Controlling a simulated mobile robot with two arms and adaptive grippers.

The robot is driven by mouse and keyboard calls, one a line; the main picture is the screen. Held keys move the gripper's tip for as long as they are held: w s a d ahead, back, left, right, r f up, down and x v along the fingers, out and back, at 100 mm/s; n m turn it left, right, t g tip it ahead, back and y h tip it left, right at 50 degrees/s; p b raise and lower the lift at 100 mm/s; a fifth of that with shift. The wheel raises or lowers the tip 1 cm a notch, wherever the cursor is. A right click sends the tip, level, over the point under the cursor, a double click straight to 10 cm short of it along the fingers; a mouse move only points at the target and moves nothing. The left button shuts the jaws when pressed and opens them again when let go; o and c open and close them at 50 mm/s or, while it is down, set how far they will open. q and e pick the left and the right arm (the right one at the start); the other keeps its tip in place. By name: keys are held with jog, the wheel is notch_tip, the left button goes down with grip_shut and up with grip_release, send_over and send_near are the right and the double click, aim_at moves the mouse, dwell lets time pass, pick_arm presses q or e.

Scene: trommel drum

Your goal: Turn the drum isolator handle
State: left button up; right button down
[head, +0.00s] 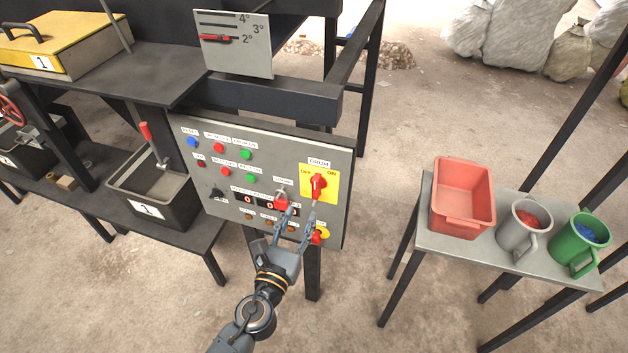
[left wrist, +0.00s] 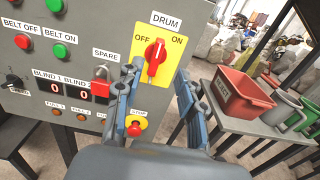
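The drum isolator handle (head: 318,186) is a red knob on a yellow plate marked OFF at left and ON at right, under a DRUM label, on the right of the grey control panel. It also shows in the left wrist view (left wrist: 154,58), where it stands roughly upright between the two words. My left gripper (head: 301,208) is open and empty, its fingertips just below the handle in the head view. In the left wrist view its fingers (left wrist: 157,76) stand apart below and either side of the handle. I cannot tell any contact. My right gripper is not in view.
A red padlock (left wrist: 101,81) hangs under SPARE, left of the fingers. A red button on yellow (left wrist: 135,128) is below the handle. A side table (head: 430,241) with a red bin (head: 462,196) and two mugs stands at right. Bare floor lies between panel and table.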

aim_at(315, 184)
pick_arm(q)
jog(key=x, duration=1.1)
jog(key=shift+w+f, duration=0.1)
jog(key=shift+w, duration=0.05)
grip_shut()
